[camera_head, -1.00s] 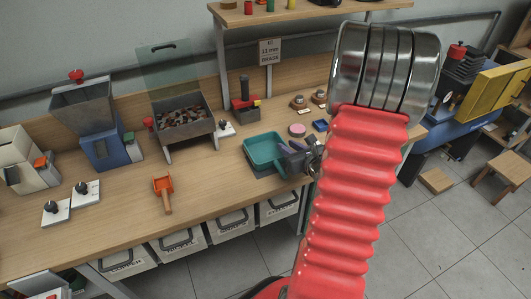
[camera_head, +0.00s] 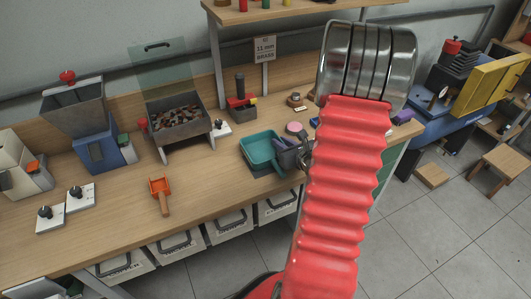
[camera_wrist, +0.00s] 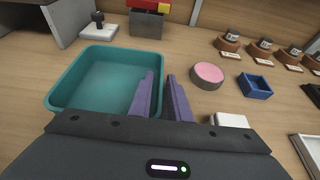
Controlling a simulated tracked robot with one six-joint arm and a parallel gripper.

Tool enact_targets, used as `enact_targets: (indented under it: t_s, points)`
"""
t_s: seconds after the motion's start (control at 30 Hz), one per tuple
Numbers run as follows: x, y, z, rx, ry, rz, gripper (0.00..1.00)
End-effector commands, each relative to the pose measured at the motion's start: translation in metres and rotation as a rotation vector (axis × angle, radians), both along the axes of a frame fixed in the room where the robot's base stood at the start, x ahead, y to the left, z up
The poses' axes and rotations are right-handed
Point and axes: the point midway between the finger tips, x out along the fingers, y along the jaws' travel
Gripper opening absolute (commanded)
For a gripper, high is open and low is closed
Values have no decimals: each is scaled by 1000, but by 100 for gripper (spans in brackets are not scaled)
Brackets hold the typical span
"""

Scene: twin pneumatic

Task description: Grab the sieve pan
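The sieve pan looks to be the teal, square-sided pan (camera_head: 259,146) on the workbench, with a handle pointing toward the bench's front edge. It fills the left of the wrist view (camera_wrist: 95,85) and looks empty. My gripper (camera_head: 290,152) is at the pan's right side in the head view. In the wrist view my two purple fingers (camera_wrist: 161,90) are apart, with a narrow gap. The left finger overlaps the pan's right side and the right finger is just outside it. I cannot tell whether they touch it. The handle is not visible in the wrist view.
A pink round piece (camera_wrist: 207,73) in a dark holder, a blue tray (camera_wrist: 254,86) and a white block (camera_wrist: 229,120) lie to the right. A bin of mixed pieces (camera_head: 178,117) and an orange scoop (camera_head: 160,190) are to the left. Bare bench lies between scoop and pan.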

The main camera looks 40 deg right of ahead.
Motion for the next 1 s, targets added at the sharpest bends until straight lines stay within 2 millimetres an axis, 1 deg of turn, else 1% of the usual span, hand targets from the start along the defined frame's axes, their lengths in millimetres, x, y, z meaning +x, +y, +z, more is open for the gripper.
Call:
enact_targets:
  t_s: [0.03, 0.2, 0.23, 0.83, 1.0]
  points:
    - [0, 0, 0, 0, 0, 0, 13]
    - [0, 0, 0, 0, 0, 1, 1]
    - [0, 0, 0, 0, 0, 1, 0]
    - [1, 0, 1, -1, -1, 1, 0]
    - [1, 0, 5, -1, -2, 1, 0]
